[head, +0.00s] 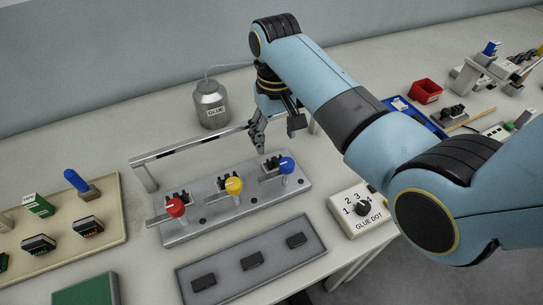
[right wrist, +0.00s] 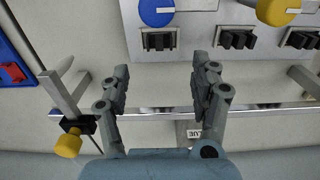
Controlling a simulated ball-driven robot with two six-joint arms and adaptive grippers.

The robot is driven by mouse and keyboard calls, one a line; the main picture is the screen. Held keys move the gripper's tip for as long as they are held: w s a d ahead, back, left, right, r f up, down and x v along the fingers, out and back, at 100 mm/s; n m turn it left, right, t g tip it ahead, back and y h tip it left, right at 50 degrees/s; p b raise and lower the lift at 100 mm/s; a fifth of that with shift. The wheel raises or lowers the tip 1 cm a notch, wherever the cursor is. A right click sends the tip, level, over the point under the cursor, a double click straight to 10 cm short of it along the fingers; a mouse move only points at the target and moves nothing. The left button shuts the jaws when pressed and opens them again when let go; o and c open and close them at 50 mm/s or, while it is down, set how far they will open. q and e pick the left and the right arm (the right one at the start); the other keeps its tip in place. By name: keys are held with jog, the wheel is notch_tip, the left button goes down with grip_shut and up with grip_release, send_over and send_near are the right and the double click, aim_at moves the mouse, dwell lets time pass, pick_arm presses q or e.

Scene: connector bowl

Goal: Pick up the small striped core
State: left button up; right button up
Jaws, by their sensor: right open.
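I cannot single out a small striped core. Candidates are dark ridged pieces on the grey metal fixture (head: 208,222): one by the blue knob (head: 287,165), one by the yellow knob (head: 234,186), one by the red knob (head: 176,207). In the right wrist view the ridged piece by the blue knob (right wrist: 158,40) lies ahead of and between the fingers. My right gripper (head: 278,137) is open and empty, above the fixture's back edge near the blue knob. Its spread fingers also show in the right wrist view (right wrist: 160,62). My left gripper is out of view.
A metal rail (head: 190,147) runs behind the fixture. A glue bottle (head: 211,108) stands behind it. A grey tray (head: 222,285) with dark blocks lies in front; a beige tray (head: 112,238) is at left. A glue dot dial box (head: 361,210) and red bin (head: 425,91) are at right.

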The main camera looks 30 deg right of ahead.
aim_at(275, 160)
jog(key=shift+s+f, duration=0.2)
jog(key=shift+f, duration=1.15)
notch_tip(275, 160, down, 5)
jog(key=shift+r, duration=0.1)
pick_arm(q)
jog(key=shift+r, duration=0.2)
pick_arm(e)
jog(key=c, duration=1.2)
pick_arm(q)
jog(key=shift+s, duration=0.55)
pick_arm(e)
jog(key=shift+c, duration=0.2)
jog(key=shift+r, duration=0.1)
